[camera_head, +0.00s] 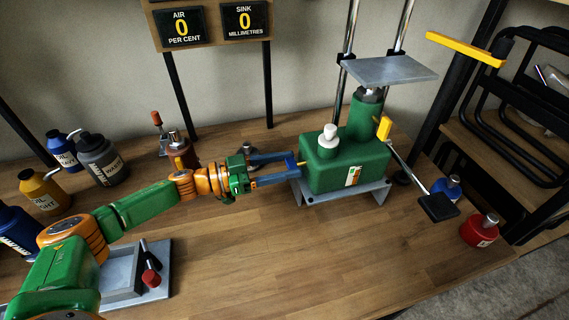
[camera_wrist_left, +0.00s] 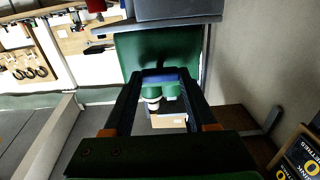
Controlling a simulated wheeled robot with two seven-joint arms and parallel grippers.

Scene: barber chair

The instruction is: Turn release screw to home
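The green press (camera_head: 345,170) stands on a grey base plate on the workbench, with a white-capped cylinder (camera_head: 328,137) on top. At its left end is a small blue crossbar on a brass-coloured stem, which looks like the release screw (camera_head: 291,162). My left gripper (camera_head: 292,163) reaches in from the left, its two fingers on either side of the blue bar. In the left wrist view the bar (camera_wrist_left: 160,78) fills the gap between the fingertips, so the fingers look shut on it. The screw's exact turn is hard to read. My right gripper is not in view.
Two gauges, AIR (camera_head: 181,28) and SINK (camera_head: 244,20), both read 0. A lever with a black pad (camera_head: 438,206) sticks out right of the press. Bottles (camera_head: 101,160) stand at the left, a red one (camera_head: 480,230) at the right. The front middle bench is clear.

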